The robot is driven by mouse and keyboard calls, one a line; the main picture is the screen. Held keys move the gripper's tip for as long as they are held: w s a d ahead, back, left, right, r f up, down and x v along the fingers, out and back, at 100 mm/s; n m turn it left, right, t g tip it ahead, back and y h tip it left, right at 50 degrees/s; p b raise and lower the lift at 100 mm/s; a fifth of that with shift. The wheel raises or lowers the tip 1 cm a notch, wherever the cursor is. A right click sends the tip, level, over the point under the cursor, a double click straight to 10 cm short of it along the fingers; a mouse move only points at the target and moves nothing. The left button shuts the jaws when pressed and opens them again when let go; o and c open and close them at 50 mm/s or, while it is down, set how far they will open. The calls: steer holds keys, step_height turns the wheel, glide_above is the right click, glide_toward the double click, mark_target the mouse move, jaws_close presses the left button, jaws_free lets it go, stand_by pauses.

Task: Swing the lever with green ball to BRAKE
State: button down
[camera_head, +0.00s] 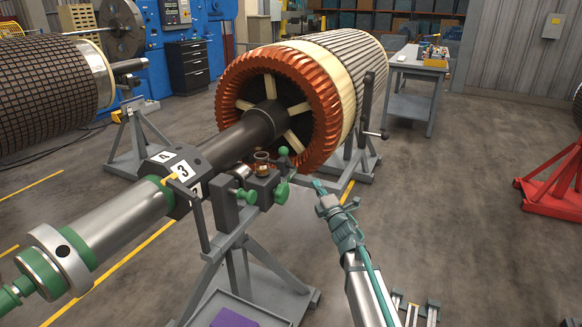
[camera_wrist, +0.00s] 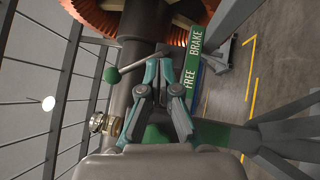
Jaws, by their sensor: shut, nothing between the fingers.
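The lever's green ball (camera_head: 283,151) stands above the bearing block on the rotor's shaft stand. In the wrist view the green ball (camera_wrist: 112,75) is at the left end of a short grey rod, which slants up to the right towards its pivot. A green plate (camera_wrist: 193,70) with white words reads FREE low and BRAKE higher, right of the lever. My gripper (camera_head: 318,186) is shut and empty, right of the block, with a visible gap to the ball. In the wrist view my gripper's tips (camera_wrist: 160,62) overlap the rod's pivot end; contact cannot be told.
A copper-ended rotor (camera_head: 290,95) rests on grey stands behind the block. A brass cup (camera_head: 262,160) stands on the block beside the lever. A numbered collar (camera_head: 178,172) is on the shaft at left. The floor (camera_head: 450,215) right of my arm is open, with a red stand (camera_head: 555,190) beyond.

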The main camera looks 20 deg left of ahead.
mark_target(287, 159)
steer(key=s+a+r+n+g+y, duration=0.2)
steer(key=s+a+n+g+y, duration=0.1)
steer(key=n, duration=0.4)
steer(key=shift+s+r+n+y, duration=0.35)
steer(key=shift+s+y, duration=0.35)
steer(key=shift+y, duration=0.3)
steer(key=shift+a, duration=0.15)
steer(key=p+x, duration=0.1)
steer(key=x, duration=0.9)
steer(key=shift+p, duration=0.35)
steer(key=shift+r, duration=0.1)
